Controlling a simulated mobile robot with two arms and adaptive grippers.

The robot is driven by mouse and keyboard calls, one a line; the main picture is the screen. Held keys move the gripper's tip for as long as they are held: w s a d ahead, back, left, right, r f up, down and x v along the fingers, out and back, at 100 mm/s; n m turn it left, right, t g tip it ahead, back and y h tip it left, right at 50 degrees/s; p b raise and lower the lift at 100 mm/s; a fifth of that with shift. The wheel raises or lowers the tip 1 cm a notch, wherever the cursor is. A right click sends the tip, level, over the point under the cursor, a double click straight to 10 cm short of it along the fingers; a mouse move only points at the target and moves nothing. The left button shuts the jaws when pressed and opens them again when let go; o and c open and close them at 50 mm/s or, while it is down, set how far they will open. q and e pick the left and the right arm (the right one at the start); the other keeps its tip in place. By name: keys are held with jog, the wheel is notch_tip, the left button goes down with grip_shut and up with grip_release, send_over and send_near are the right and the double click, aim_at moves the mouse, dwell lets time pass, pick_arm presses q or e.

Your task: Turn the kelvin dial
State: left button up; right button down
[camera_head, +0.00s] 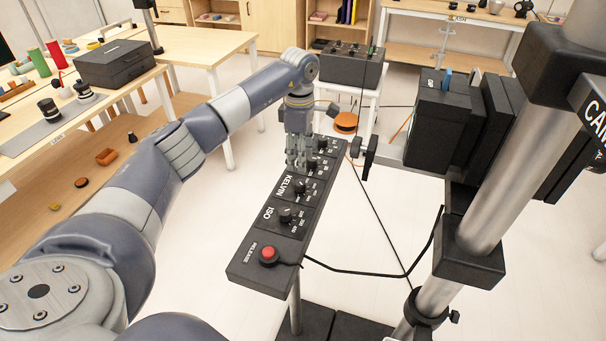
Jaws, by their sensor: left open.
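The black control panel (240,268) stands on a post in the middle of the camera_head view. It slopes away from me and carries a row of dials. The kelvin dial (299,187) is a small black knob beside the white word KELVIN. The ISO dial (286,215) sits nearer to me, and a red RELEASE button (268,254) is at the near end. My left gripper (297,162) points down over the panel, just beyond the kelvin dial. It is open, with nothing seen between its fingers. It partly hides the panel there; contact cannot be told.
A metal camera stand (487,200) with black boxes rises close on the right. A black cable (370,273) runs from the panel to it. Tables with props are at left, and a black box (350,68) on a white stand is behind the panel.

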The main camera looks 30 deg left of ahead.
pick_arm(q)
jog(key=p, duration=0.1)
send_over(300, 182)
jog(key=f, duration=0.4)
jog(key=shift+s+f, duration=0.2)
jog(key=shift+f, duration=0.2)
jog(key=f, duration=0.3)
jog(key=shift+w+f+p, duration=0.2)
jog(key=shift+f+p, duration=0.1)
jog(key=shift+p, duration=0.05)
jog(key=shift+f, duration=0.1)
jog(key=c, duration=1.1)
pick_arm(e)
jog(key=shift+s+a+r, duration=0.2)
jog(key=shift+s+r, duration=0.65)
jog(key=shift+r, duration=0.1)
